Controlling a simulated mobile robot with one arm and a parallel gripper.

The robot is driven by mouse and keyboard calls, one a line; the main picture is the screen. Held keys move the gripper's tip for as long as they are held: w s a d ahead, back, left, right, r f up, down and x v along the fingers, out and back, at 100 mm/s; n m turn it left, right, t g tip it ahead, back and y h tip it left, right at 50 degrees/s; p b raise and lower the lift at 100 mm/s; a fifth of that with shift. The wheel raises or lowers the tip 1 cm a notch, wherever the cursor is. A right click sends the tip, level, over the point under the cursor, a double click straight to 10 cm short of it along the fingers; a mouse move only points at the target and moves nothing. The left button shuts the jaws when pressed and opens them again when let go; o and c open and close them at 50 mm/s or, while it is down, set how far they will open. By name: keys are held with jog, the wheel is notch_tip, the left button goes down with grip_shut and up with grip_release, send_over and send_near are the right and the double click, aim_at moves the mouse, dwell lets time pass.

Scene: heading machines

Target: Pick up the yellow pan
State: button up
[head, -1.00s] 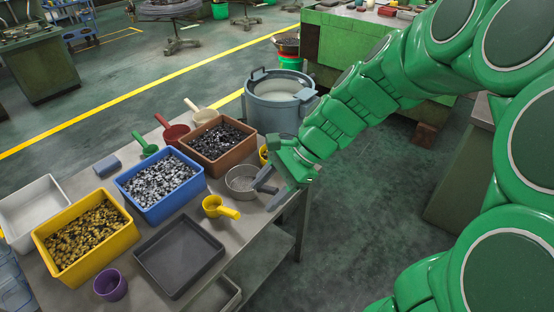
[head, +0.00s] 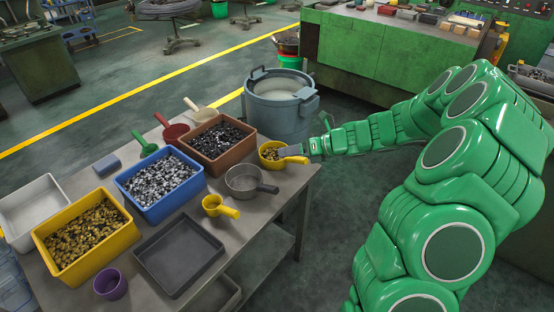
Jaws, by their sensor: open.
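The yellow pan (head: 293,160) sits at the right end of the grey table, beside the brown bin. It holds brownish small pieces, and its handle points right toward the table edge. My gripper (head: 314,146) is open at the right end of that handle, reaching in from the right. The fingers are small in the head view, and I cannot tell whether they touch the handle or stand around it. A smaller yellow scoop (head: 214,205) lies nearer the front.
A grey pan (head: 243,181) sits left of the yellow pan. Blue (head: 160,212), yellow (head: 82,262) and brown (head: 222,165) bins hold small parts. An empty dark tray (head: 180,255) lies in front. A grey-blue pot (head: 281,115) stands behind the table.

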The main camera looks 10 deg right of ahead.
aim_at(294, 160)
jog(key=w+d+f+m+t+h, duration=0.2)
jog(key=w+d+f+m+t, duration=0.3)
jog(key=d+f+m, duration=0.6)
jog(key=shift+m+g, duration=0.5)
jog(key=shift+r+x, duration=0.1)
jog(key=shift+x, duration=1.85)
jog(key=shift+r+x, duration=0.15)
jog(key=shift+x, duration=2.9)
jog(key=shift+w+r, duration=0.1)
jog(key=shift+c, duration=0.3)
grip_shut()
